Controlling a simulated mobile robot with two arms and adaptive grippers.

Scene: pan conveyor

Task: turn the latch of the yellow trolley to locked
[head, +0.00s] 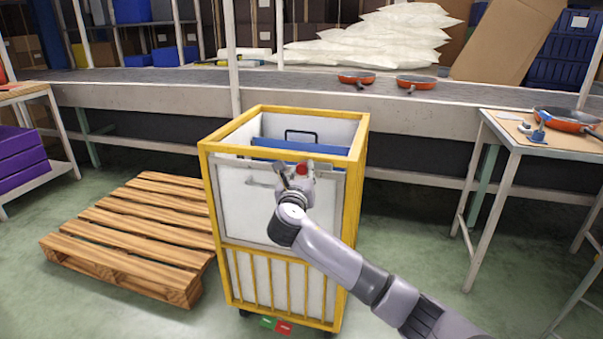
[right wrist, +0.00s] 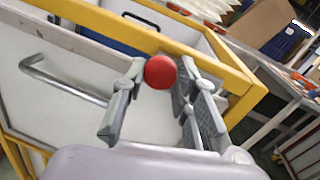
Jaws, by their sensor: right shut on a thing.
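The yellow trolley (head: 358,170) has a yellow frame and light panels and stands in the middle of the head view. A red ball knob (head: 302,169) is at the upper front of the trolley; it looks like the latch's knob. My right gripper (head: 296,178) is at the front panel's top edge, shut on this knob. In the right wrist view, the red knob (right wrist: 160,72) sits between the two grey fingers. The rest of the latch is hidden by the fingers. A grey bar handle (right wrist: 62,84) is on the panel to the left. My left gripper is not in view.
A wooden pallet (head: 135,228) lies left of the trolley. A conveyor (head: 190,92) with orange pans (head: 357,78) runs behind. A table (head: 508,138) stands to the right. Green and red pieces (head: 283,327) show at the trolley's foot.

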